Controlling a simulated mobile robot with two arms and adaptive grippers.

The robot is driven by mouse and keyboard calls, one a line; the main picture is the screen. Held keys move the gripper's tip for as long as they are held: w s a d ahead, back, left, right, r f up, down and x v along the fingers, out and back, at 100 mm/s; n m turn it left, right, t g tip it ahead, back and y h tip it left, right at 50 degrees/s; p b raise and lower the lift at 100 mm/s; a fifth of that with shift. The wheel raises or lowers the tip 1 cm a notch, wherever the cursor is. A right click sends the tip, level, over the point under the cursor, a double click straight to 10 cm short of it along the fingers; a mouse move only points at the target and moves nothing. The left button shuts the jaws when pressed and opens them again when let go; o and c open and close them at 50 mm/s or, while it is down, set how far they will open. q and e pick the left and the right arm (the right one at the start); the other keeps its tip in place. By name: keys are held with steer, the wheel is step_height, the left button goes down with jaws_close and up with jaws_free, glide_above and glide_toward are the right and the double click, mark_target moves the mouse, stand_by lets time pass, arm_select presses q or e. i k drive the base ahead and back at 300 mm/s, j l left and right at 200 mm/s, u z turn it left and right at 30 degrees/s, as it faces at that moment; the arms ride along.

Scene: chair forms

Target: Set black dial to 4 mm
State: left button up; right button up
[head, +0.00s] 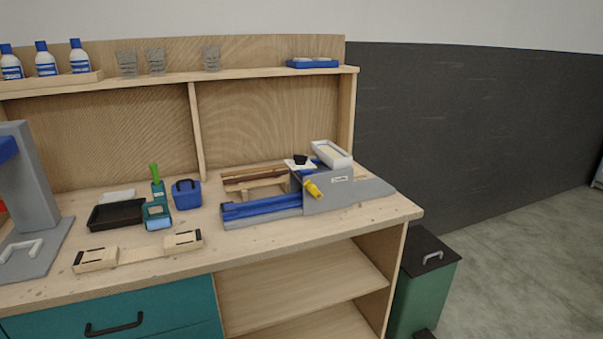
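A small black dial (300,159) sits on a white plate (291,165) at the upper left of a grey and blue machine (345,195) on the workbench. The dial is too small for me to read any marks or its setting. A yellow handle (313,189) sticks out from the machine's front, just below the dial. A white tray (331,153) rests on top of the machine, right of the dial. Neither of my grippers is in view.
Left on the workbench (245,250) are a blue box (187,194), a teal device (157,213), a black tray (116,215), a wooden fixture (183,241) and a tall grey machine (35,185). A shelf (265,72) runs above. A green bin (425,285) stands right of the bench.

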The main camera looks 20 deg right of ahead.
mark_target(300, 160)
steer(key=u, duration=0.5)
steer(key=l+u, duration=0.3)
steer(key=l, duration=0.25)
steer(key=l+u, duration=0.25)
steer(key=l, duration=0.3)
steer(key=k+l+u, duration=0.1)
steer(key=l+u, duration=0.2)
steer(key=l, duration=0.2)
steer(key=k+l+u, duration=0.25)
steer(key=l, duration=0.3)
steer(key=i, duration=0.1)
